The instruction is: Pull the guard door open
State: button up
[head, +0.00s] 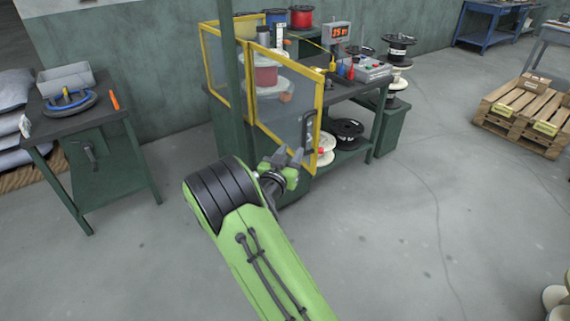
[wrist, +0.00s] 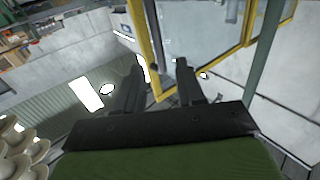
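The guard door (head: 283,118) is a clear panel in a yellow frame on the green workbench in the head view. Its dark upright handle (head: 308,128) is near the right edge of the frame. The clear panel also shows at the top of the wrist view (wrist: 200,35). My gripper (head: 290,157) is in front of the door's lower right part, below the handle. In the wrist view the two fingers of my gripper (wrist: 160,72) are apart, with a gap between them. I cannot tell whether the fingers touch the door or whether the door is fully closed.
Black and white spools (head: 346,132) lie on the lower shelf. A side table (head: 75,112) is at left, a pallet (head: 527,110) at right.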

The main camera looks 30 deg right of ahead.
jog(key=v, duration=0.4)
jog(key=shift+s+a, duration=0.15)
jog(key=shift+a, duration=0.05)
